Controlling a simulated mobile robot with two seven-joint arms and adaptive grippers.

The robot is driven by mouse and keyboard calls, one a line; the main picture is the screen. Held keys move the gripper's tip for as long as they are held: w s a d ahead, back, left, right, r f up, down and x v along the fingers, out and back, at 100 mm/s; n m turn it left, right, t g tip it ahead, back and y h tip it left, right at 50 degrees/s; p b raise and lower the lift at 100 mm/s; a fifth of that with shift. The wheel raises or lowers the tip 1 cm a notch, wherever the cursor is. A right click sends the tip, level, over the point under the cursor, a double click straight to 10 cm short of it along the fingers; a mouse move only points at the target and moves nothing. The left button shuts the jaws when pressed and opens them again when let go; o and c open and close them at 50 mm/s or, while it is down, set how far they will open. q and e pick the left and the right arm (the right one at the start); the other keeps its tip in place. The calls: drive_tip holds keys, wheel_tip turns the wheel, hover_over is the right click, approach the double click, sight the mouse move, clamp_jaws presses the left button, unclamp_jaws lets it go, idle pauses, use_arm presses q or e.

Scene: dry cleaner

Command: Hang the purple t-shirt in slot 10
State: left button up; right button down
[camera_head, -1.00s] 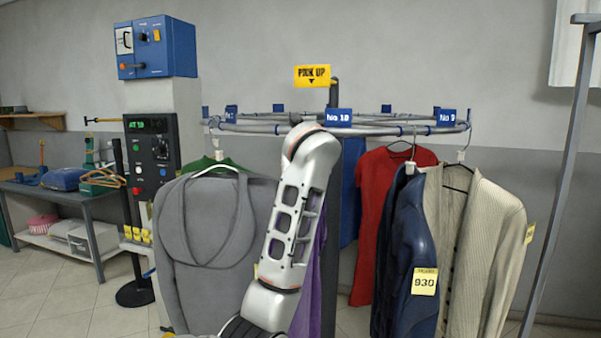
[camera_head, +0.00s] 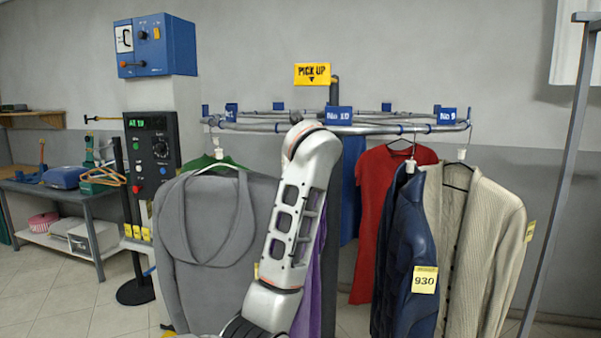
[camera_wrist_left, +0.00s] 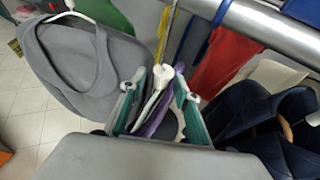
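The purple t-shirt (camera_head: 309,285) hangs mostly hidden behind my arm in the head view, below the blue No 10 sign (camera_head: 338,116). In the left wrist view part of the purple t-shirt (camera_wrist_left: 156,122) shows under a white hanger piece (camera_wrist_left: 158,84). A thin wire hook rises from it toward the grey rail (camera_wrist_left: 245,20); I cannot tell if the hook rests on the rail. My left gripper (camera_wrist_left: 160,80) has its two green fingers spread on either side of the hanger piece, with gaps visible. In the head view the gripper is hidden. My right gripper is not in view.
A grey garment (camera_head: 215,245) hangs left of my arm. A red garment (camera_head: 385,215), a dark blue jacket (camera_head: 405,255) tagged 930 and a cream cardigan (camera_head: 480,240) hang to the right. A control post (camera_head: 152,160) stands left; a grey pole (camera_head: 560,180) stands right.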

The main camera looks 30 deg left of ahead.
use_arm(q)
drive_tip(key=v, duration=1.1)
drive_tip(key=shift+s+d+r, duration=0.1)
drive_tip(key=shift+s+r, duration=0.05)
drive_tip(key=shift+s, duration=0.05)
